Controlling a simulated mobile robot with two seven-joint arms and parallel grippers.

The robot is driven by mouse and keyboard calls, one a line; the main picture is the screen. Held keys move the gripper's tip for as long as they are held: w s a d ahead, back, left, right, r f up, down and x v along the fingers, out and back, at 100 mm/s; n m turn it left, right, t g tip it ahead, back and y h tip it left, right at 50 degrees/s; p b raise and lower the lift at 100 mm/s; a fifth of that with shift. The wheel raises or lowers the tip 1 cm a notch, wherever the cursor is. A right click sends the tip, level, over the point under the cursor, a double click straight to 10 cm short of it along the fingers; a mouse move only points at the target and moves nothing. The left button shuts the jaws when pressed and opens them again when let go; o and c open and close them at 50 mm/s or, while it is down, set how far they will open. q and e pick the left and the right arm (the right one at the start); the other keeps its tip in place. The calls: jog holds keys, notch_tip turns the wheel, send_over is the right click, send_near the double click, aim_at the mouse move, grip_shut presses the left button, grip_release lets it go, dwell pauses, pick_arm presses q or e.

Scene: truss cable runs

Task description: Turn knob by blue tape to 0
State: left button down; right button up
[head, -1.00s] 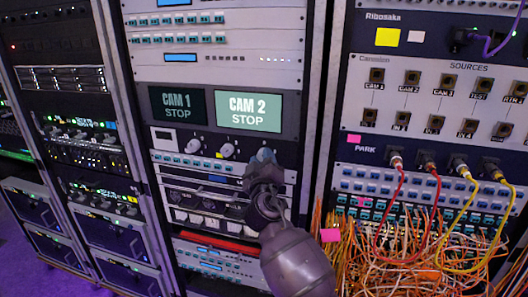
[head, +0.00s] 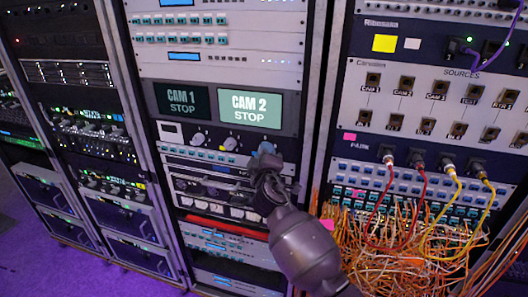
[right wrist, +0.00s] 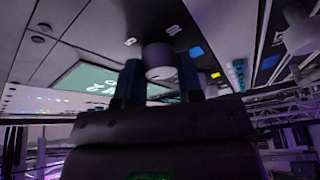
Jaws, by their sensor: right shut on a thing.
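A grey round knob (right wrist: 158,58) sits between the two fingers of my right gripper (right wrist: 159,80) in the right wrist view. The gripper is shut on it. A blue tape piece (right wrist: 196,53) is on the panel close beside this knob. My left gripper is not in view.
Two other knobs, a left one (head: 198,139) and a middle one (head: 228,144), stand on the same panel. Yellow tape shows in the wrist view (right wrist: 215,75). Red and yellow cables (head: 424,195) and a cable tangle (head: 400,250) hang right of my arm.

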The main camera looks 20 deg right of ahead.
jog(key=o, duration=0.9)
jog(key=b+v, duration=0.1)
jog(key=v, duration=0.9)
jog(key=shift+s+b, duration=0.3)
jog(key=shift+s, duration=0.05)
jog(key=shift+a, duration=0.15)
